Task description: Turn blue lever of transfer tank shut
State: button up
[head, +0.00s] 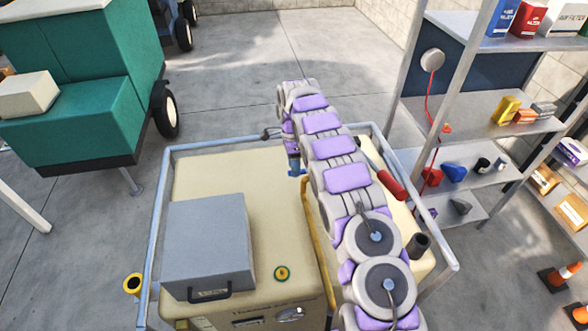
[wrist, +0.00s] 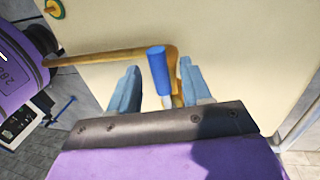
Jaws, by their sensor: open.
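The transfer tank (head: 225,180) is a cream box inside a blue-grey rail frame. Its lever (wrist: 157,70) has a blue cylindrical handle and shows in the wrist view beside the bend of a yellow-brown pipe (wrist: 110,57). My gripper (wrist: 160,84) is open, with its light-blue fingers on either side of the handle. A gap shows between the handle and each finger. In the head view my gripper (head: 294,166) points down over the tank top, and the lever cannot be made out there.
A grey case (head: 208,240) sits on the tank's left part, near a yellow round cap (head: 282,273). A red-handled nozzle (head: 390,184) lies right of my arm. Shelves (head: 490,120) stand at right. A green machine (head: 75,110) stands at left. Open floor lies behind the tank.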

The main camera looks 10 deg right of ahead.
jog(key=shift+s+f, duration=0.1)
jog(key=shift+f, duration=0.45)
jog(key=shift+c, duration=0.4)
grip_shut()
